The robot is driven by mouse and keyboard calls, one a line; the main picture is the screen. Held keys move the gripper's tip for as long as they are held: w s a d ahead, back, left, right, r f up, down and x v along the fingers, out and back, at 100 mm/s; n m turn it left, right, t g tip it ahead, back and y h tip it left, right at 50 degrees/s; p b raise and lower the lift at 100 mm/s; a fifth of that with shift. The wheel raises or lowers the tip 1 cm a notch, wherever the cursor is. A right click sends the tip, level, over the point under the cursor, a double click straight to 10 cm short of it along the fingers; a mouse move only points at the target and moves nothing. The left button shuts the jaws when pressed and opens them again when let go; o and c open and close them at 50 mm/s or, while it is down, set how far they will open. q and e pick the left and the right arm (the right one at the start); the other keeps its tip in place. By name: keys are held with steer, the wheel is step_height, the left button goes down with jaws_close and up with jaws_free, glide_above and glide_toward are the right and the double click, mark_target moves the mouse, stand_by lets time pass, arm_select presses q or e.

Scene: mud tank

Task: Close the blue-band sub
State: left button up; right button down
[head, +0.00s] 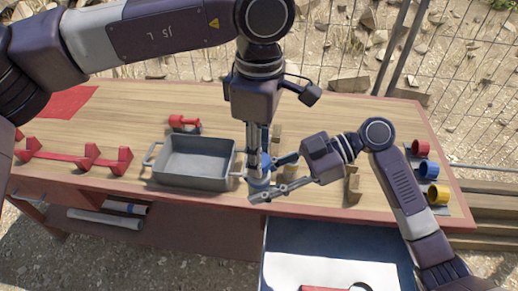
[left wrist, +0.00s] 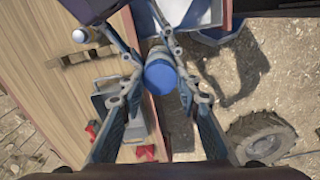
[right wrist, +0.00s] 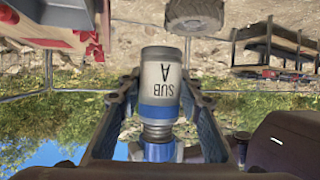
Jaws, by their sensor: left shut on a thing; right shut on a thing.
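The blue-band sub (right wrist: 160,85) is a grey cylinder marked SUB A with a blue band, its threaded end beside the band. A blue cap (right wrist: 158,150) sits at the threaded end, with some threads showing between. My left gripper (left wrist: 160,55) is shut on this cap from above; the cap's round top shows in the left wrist view (left wrist: 160,76). I cannot tell how far the threads are engaged.
A grey tray (head: 160,180) stands just left of the grippers. Red V-blocks (head: 88,158) lie further left, and a red part (head: 184,122) behind. Red, blue (head: 428,168) and yellow pieces stand at the right. Wooden blocks (head: 353,188) are nearby. An open drawer (head: 330,235) juts out in front.

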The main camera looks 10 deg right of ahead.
arm_select(q)
steer(key=shift+f, duration=0.55)
stand_by(0.4)
steer(key=m, duration=0.6)
steer(key=shift+m, duration=0.3)
steer(key=m, duration=1.9)
steer(key=shift+w+m, duration=0.1)
steer(key=shift+m, duration=0.2)
